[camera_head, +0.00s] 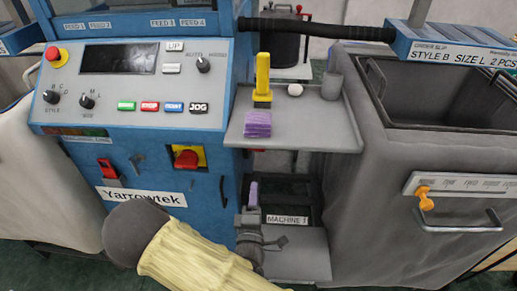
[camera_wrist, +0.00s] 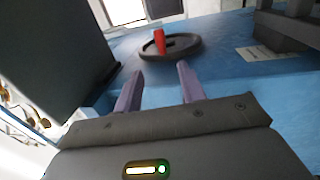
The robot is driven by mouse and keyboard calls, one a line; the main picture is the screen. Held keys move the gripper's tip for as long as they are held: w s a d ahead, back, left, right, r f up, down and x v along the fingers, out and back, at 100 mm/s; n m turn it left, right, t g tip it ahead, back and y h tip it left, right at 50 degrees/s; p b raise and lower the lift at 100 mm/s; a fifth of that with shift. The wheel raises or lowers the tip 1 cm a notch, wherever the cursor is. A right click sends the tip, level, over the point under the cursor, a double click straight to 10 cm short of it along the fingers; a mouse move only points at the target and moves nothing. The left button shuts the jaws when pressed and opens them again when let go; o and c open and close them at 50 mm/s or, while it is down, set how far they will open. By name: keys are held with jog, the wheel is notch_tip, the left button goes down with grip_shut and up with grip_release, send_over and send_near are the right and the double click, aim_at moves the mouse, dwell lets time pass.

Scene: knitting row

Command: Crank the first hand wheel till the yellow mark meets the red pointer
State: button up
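In the wrist view, a dark round disc (camera_wrist: 170,50) lies on a blue surface, with a red upright piece (camera_wrist: 160,41) on it. It may be the hand wheel, but I cannot be sure. No yellow mark shows on it. My gripper (camera_wrist: 160,72) is open and empty, its two purple fingers short of the disc and apart from it. In the head view my gripper (camera_head: 254,193) is low, beside the blue machine's right side and below the grey shelf. No hand wheel can be made out in the head view.
The blue machine (camera_head: 216,215) has a control panel (camera_head: 105,108) and a red knob on a yellow plate (camera_head: 186,158). The grey shelf (camera_head: 300,136) holds a yellow item (camera_head: 262,78) and a purple block (camera_head: 257,125). A large grey bin (camera_head: 375,220) stands to the right.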

jog(key=w+b, duration=0.3)
jog(key=w, duration=0.2)
jog(key=w+r+b, duration=0.1)
jog(key=w+b, duration=0.2)
jog(key=w, duration=0.3)
jog(key=w+r+b, duration=0.1)
jog(key=w+b, duration=0.3)
jog(key=w, duration=0.2)
jog(key=shift+w+d+r, duration=0.1)
jog(key=shift+d+r, duration=0.15)
jog(key=shift+d, duration=0.05)
grip_shut()
